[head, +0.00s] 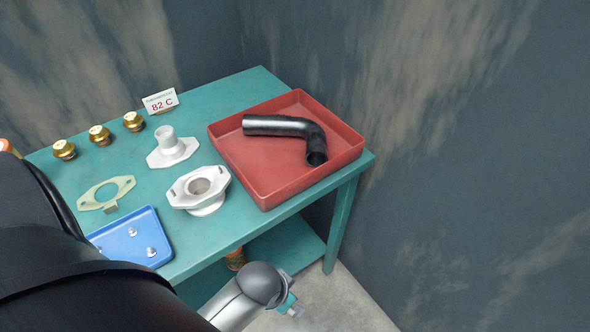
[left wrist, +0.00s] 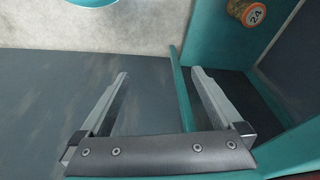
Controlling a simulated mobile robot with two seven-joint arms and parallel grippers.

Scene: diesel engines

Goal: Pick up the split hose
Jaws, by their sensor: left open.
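A black, bent hose (head: 285,127) lies in a red tray (head: 258,190) on the right end of the teal table. Its far-left end rests near the tray's left wall and its open end faces the front right. I cannot make out a split in it. My left gripper (left wrist: 160,73) is open in the left wrist view, with nothing between its fingers. No hose shows in that view. My right gripper is not in view. In the head view, a grey arm part of mine shows below the table's front edge, apart from the hose.
On the teal table (head: 240,92) are a white flanged neck (head: 172,148), a white housing (head: 200,190), a pale gasket (head: 106,193), a blue tray (head: 130,235) with small bolts, several brass parts (head: 100,135) and an "82 C" card (head: 160,101). A jar marked 24 (left wrist: 247,12) stands low.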

